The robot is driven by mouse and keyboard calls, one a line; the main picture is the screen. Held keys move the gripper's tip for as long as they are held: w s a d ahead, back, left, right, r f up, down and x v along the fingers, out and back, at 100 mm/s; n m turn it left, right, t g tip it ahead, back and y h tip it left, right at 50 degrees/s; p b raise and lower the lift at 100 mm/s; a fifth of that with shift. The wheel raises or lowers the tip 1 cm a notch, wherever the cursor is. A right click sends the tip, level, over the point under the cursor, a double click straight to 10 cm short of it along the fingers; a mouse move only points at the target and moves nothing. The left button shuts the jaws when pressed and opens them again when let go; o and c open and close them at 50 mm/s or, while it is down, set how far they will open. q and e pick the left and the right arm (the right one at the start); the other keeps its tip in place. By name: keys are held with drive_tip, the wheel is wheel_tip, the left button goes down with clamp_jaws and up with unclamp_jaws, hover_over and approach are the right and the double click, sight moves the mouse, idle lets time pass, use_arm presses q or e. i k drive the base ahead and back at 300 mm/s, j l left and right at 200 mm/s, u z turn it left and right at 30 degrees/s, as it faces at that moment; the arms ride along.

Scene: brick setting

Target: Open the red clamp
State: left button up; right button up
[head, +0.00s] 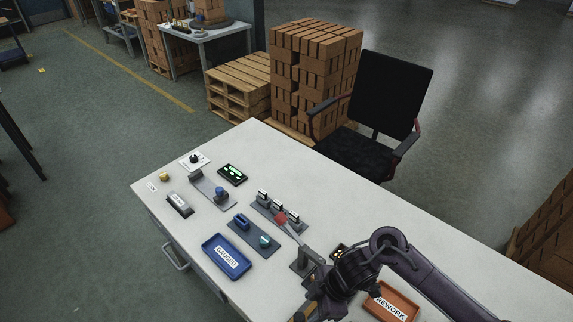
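The red clamp shows as a round red knob (281,218) on a thin lever that slants down to a grey metal body (304,262) on the white table. The lever is tilted, with the knob at its upper left end. My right gripper (308,307) is low in the head view, just in front of the clamp body and apart from the red knob. Its fingers are dark and partly hidden by my own wrist, so their opening is unclear. My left gripper is not in view.
The white table (330,190) also holds a blue "GAUGED" tray (227,268), an orange "REWORK" tray (407,295), a plate with blue and green parts (252,232), a row of small switches (270,203) and other small devices. A black chair (385,100) stands behind.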

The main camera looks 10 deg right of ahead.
sight(281, 220)
drive_tip(key=k+j, duration=0.25)
drive_tip(key=k, duration=0.25)
drive_tip(key=k+j, duration=0.2)
drive_tip(key=k, duration=0.25)
